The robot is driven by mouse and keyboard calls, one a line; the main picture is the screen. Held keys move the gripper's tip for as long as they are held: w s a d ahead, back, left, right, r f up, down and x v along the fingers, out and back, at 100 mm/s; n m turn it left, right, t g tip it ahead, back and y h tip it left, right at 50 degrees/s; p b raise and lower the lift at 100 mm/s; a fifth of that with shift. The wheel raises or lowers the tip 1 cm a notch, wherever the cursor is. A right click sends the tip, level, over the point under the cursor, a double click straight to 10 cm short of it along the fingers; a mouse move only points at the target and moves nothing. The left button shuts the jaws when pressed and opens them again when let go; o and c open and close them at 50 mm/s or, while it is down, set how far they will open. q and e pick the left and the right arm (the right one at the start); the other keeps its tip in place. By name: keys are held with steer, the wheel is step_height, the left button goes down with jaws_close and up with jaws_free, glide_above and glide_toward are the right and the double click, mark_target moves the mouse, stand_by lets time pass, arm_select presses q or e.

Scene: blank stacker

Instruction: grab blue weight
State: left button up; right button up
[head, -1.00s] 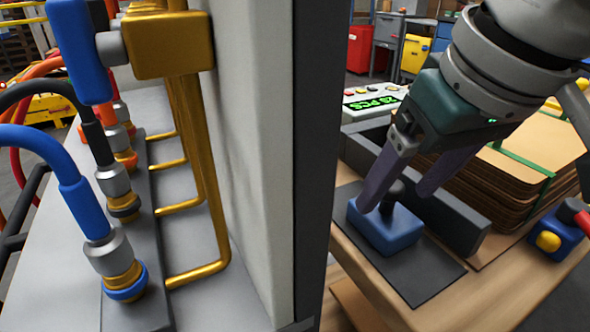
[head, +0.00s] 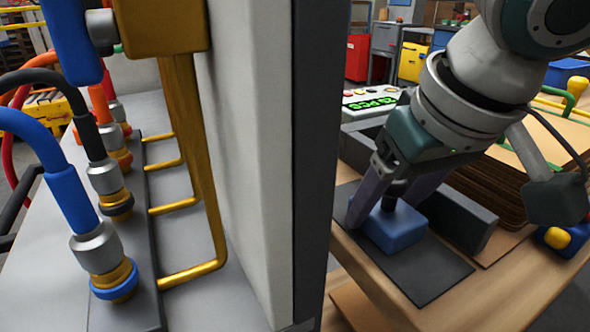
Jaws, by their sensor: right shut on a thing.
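The blue weight (head: 398,232) is a blue block with a dark knob on top. It sits on a dark mat (head: 440,275) on the wooden table at the right. My right gripper (head: 384,208) comes down from the upper right and is shut on the weight's knob, with one finger on each side. The near finger hides part of the block's left side. My left gripper is not in view.
A dark grey raised bar (head: 462,220) stands just behind the weight, with a stack of brown sheets (head: 500,185) beyond. A tall grey panel (head: 270,150) stands to the left. Hoses with metal fittings (head: 97,248) fill the left side.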

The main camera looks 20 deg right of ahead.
jaws_close()
steer(key=shift+r, duration=0.15)
